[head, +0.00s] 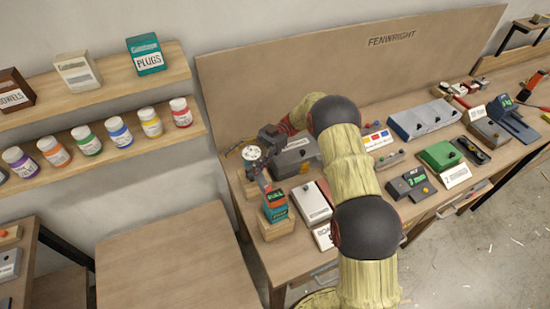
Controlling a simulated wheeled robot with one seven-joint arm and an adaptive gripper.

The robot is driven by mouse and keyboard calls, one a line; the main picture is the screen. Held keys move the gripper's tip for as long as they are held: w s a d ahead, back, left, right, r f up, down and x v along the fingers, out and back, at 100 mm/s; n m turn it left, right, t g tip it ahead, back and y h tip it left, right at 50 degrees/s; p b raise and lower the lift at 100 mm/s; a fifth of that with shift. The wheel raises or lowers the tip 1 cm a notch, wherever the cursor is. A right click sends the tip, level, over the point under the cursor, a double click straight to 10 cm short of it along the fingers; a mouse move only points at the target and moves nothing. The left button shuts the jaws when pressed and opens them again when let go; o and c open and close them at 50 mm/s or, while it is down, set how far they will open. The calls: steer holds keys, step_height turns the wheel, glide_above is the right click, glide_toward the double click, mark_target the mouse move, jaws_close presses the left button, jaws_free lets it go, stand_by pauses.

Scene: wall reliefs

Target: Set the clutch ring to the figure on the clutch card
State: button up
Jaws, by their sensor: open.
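My gripper (254,157) is open at the left end of the bench. A small pale round disc (251,153) shows between or just in front of its fingers; whether they touch it I cannot tell. Below it a teal and orange block (276,206) with small lettering stands in a wooden holder (277,229). A dark upright part seems to join the block to the disc. I cannot make out the clutch ring or its setting for certain. A white card (455,177) with a mark like a 2 stands mid-bench; I cannot tell whether it is the clutch card.
A grey case (296,156) lies right of my gripper, with a white-topped box (313,201) nearer. A partly hidden card (323,237) stands at the front edge. A green box (440,155) and several devices fill the right. A lower tabletop (170,265) is bare.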

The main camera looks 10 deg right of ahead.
steer(key=t+b, duration=0.1)
steer(key=b, duration=0.2)
steer(key=shift+a+f+m+y, duration=0.1)
steer(key=shift+f+m+y, duration=0.2)
steer(key=shift+m, duration=0.1)
